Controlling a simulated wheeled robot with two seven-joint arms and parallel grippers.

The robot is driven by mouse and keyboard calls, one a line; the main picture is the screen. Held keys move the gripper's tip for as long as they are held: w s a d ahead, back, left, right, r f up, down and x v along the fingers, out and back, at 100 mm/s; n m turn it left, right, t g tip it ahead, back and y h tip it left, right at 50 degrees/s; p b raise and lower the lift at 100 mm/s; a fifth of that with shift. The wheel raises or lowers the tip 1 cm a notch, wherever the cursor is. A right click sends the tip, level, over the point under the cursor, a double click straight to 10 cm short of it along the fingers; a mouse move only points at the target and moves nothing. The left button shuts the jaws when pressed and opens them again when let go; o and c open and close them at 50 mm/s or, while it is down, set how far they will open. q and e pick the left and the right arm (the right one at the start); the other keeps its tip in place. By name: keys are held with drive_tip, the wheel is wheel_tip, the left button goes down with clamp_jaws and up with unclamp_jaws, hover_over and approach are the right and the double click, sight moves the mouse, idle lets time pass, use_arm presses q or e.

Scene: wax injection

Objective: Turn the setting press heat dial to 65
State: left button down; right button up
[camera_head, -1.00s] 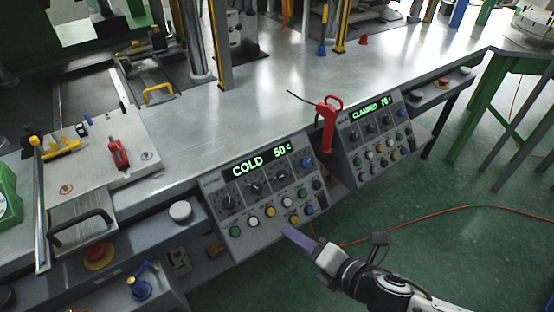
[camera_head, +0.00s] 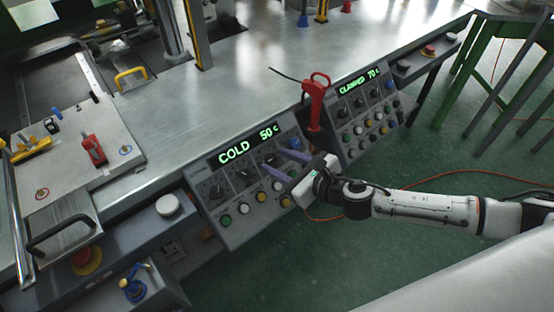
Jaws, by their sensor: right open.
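The left control panel (camera_head: 212,173) shows green text COLD 50 c on its display (camera_head: 248,144). It has a row of dark dials above several coloured buttons. My right gripper (camera_head: 269,160) reaches in from the right with its two purple fingers apart. Its fingertips are at the third dial from the left (camera_head: 270,158), which is partly hidden between them; I cannot tell whether they touch it. The right control panel (camera_head: 366,107) shows CLAMPED 70 c. I cannot read which panel or dial is the setting press heat. My left gripper is not in view.
A red-handled tool (camera_head: 315,90) stands between the two panels, close to my right gripper. The metal bench top (camera_head: 220,100) lies behind the panels. A white round button (camera_head: 168,205) is left of them. An orange cable (camera_head: 440,176) lies on the green floor.

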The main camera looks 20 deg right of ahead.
drive_tip(key=shift+w+a+f, duration=0.2)
drive_tip(key=shift+w+a, duration=0.05)
drive_tip(key=shift+w, duration=0.25)
drive_tip(key=c, duration=1.1)
drive_tip(key=shift+o, duration=0.2)
